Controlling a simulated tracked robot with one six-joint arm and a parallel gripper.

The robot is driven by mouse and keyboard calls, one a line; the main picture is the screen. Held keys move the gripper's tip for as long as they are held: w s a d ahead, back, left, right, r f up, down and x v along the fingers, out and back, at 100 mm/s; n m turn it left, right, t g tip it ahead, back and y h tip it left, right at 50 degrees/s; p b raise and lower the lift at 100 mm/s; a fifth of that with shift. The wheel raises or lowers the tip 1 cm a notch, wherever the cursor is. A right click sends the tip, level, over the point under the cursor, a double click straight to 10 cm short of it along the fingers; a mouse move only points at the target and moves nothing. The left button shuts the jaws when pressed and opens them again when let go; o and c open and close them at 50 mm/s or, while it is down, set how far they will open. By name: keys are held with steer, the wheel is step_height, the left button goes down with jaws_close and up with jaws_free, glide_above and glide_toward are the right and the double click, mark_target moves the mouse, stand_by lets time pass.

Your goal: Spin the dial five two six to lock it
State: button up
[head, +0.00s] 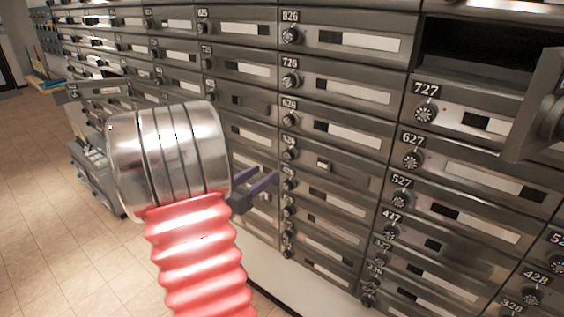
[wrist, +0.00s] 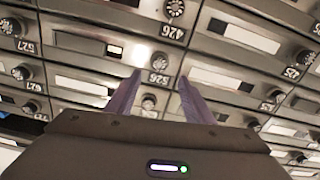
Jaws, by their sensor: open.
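The dial of box 526 (head: 290,153) is a small round metal knob below its number label in the head view. In the wrist view, which is upside down, this dial (wrist: 159,61) shows just above the 526 label. The door of box 526 (head: 345,178) looks closed, with a small bright piece in its window. My gripper (head: 272,176) is open, its two purple fingers pointing at the box wall a little below and left of the dial in the head view. In the wrist view the fingertips (wrist: 160,77) flank the 526 label, with nothing held.
Box 626's dial (head: 289,117) is right above, and more dials run close below. An open compartment (head: 475,48) is at top right, with an open door (head: 538,105) jutting out. Another door (head: 98,88) sticks out at left. The tiled floor (head: 50,180) is clear at left.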

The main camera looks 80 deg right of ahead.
mark_target(286, 158)
steer(key=x, duration=1)
steer(key=shift+s+d, duration=0.1)
steer(key=shift+d, duration=0.05)
steer(key=c, duration=1)
